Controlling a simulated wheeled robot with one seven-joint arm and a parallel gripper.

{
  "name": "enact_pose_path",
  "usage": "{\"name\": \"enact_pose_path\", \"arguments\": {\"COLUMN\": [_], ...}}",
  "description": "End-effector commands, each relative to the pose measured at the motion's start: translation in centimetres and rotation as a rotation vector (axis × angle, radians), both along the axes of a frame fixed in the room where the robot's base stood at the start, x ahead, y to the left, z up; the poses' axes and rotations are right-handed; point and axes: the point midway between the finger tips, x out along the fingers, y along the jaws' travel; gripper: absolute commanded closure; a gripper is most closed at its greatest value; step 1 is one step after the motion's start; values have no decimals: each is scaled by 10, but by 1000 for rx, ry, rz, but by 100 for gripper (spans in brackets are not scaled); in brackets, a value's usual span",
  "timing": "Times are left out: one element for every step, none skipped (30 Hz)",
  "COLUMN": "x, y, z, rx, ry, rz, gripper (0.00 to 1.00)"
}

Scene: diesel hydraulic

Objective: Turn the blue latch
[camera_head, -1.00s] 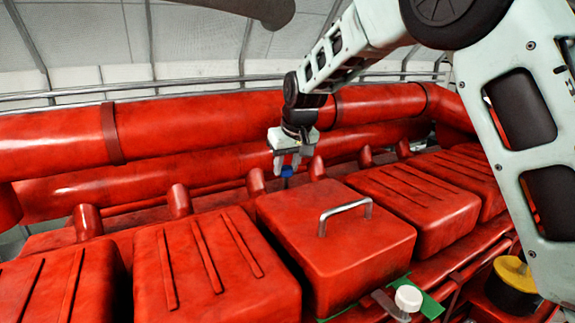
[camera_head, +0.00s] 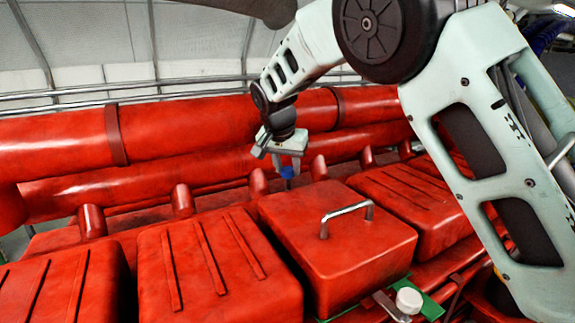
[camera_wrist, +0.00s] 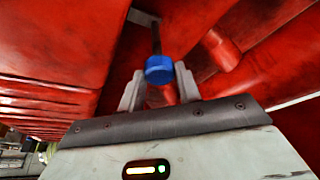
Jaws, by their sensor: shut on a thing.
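The blue latch (camera_head: 288,172) is a small blue knob on a thin dark stem, behind the red cover that has a metal handle. My gripper (camera_head: 286,166) reaches down to it from above, and its fingers are at the blue knob. In the wrist view the blue latch (camera_wrist: 159,69) sits between the two grey fingertips of my gripper (camera_wrist: 160,90), with its dark stem running beyond it to a small grey bracket. My gripper is shut on the blue latch. The finger contact is partly hidden in the head view.
The red cover (camera_head: 335,245) with a metal handle (camera_head: 345,213) stands in front of the latch, between other red ribbed covers (camera_head: 215,265). Thick red pipes (camera_head: 200,130) run behind. A white round cap (camera_head: 408,300) is at the lower right.

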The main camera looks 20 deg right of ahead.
Motion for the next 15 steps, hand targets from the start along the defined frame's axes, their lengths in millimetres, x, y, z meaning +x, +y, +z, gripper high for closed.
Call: {"name": "enact_pose_path", "arguments": {"x": [1,1,1,1,1,1,1,1,1,1,1,1,1,1,1], "y": [1,1,1,1,1,0,0,0,0,0,0,0,0,0,0], "z": [2,2,2,2,2,2,2,2,2,2,2,2,2,2,2], "rx": [0,0,0,0,1,1,0,1,1,2,1,2,1,2,2], "ry": [-4,-4,-4,-4,-3,-3,-3,-3,-3,-4,-4,-4,-3,-4,-4], "rz": [-16,-27,-39,-48,-55,-63,-67,-71,-77,-79,-81,-83,-83,-84,-84], "gripper": [89,89,89,89,89,89,89,89,89,89,89,89,89,89,89]}}
